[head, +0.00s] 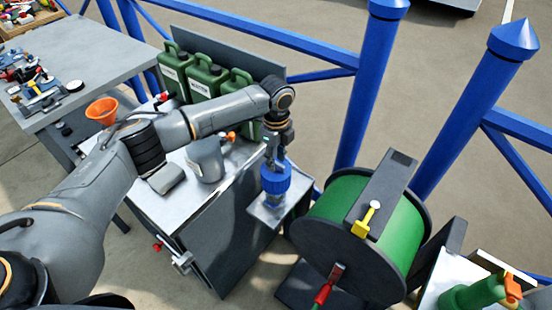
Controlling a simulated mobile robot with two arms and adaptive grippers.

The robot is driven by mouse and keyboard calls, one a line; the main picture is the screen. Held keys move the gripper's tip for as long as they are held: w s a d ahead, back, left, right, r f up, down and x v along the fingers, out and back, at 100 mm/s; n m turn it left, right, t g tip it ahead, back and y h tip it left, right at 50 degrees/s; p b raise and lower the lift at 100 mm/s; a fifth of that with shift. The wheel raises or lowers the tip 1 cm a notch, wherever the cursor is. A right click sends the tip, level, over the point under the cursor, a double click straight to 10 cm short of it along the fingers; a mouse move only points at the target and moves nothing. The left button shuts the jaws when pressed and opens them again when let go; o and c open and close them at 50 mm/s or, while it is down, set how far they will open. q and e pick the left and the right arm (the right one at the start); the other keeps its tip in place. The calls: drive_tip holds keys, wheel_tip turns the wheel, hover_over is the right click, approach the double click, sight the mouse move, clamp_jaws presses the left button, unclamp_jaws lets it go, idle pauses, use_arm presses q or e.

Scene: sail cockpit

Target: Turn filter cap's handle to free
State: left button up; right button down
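A blue ribbed cap (275,179), which looks like the filter cap, sits on a small grey shelf at the right side of the metal bench. My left arm reaches in from the left, over the bench. My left gripper (278,158) points down directly over the cap, with its fingertips at the cap's top. The cap's handle is not clear; the fingers cover that spot. I cannot tell whether the fingers are closed on it or only around it. My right gripper is not in view.
Green canisters (208,78), a grey jug (206,158) and an orange funnel (102,111) stand on or by the bench. A green hose reel (400,228) with a yellow lever (365,222) stands close right of the cap. Blue railing posts (367,85) rise behind.

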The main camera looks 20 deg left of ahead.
use_arm(q)
drive_tip(key=shift+f, duration=0.5)
clamp_jaws()
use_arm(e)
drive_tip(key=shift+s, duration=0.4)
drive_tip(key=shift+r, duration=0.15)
